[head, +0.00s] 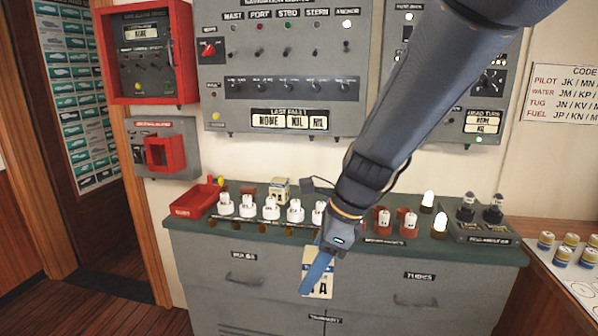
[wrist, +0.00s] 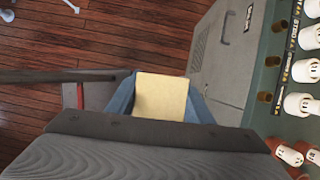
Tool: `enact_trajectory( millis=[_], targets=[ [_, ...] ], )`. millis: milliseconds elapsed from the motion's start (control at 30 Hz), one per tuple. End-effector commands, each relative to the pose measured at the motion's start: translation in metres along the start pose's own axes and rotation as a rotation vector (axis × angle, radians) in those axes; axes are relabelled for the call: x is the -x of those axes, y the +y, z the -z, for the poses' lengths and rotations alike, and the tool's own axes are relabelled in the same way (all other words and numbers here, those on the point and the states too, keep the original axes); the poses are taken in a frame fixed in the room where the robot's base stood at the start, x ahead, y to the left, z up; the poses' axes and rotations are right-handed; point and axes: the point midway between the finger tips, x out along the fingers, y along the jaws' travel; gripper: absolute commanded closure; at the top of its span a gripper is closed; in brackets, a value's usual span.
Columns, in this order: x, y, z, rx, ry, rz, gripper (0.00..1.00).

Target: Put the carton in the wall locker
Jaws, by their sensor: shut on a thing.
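My gripper (head: 317,272) is shut on a cream carton (head: 322,284) with dark lettering, held in front of the grey cabinet's drawers, below its green top. In the wrist view the carton (wrist: 160,97) shows its plain cream face between my blue fingers. Part of it is hidden by a finger in the head view. I cannot make out a wall locker for certain in either view; red-framed and grey boxes hang on the wall at the left.
The grey cabinet (head: 240,285) carries a red tray (head: 195,201), several white-topped parts, a small cream box (head: 280,190) and two lit bulbs. A red-framed panel (head: 188,60) hangs upper left. Several small jars (head: 562,254) stand at right. The wooden floor (head: 130,318) is clear at lower left.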

Motion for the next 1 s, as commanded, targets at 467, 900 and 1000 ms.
enact_trajectory(
  millis=[467, 900, 1000],
  targets=[
    [-0.051, -0.037, 0.066, 0.480, -0.002, -0.206, 0.85],
    [-0.130, -0.064, 0.186, 1.236, -0.003, -0.519, 0.85],
    [-0.145, -0.065, 0.211, 1.383, -0.004, -0.578, 0.85]
  ],
)
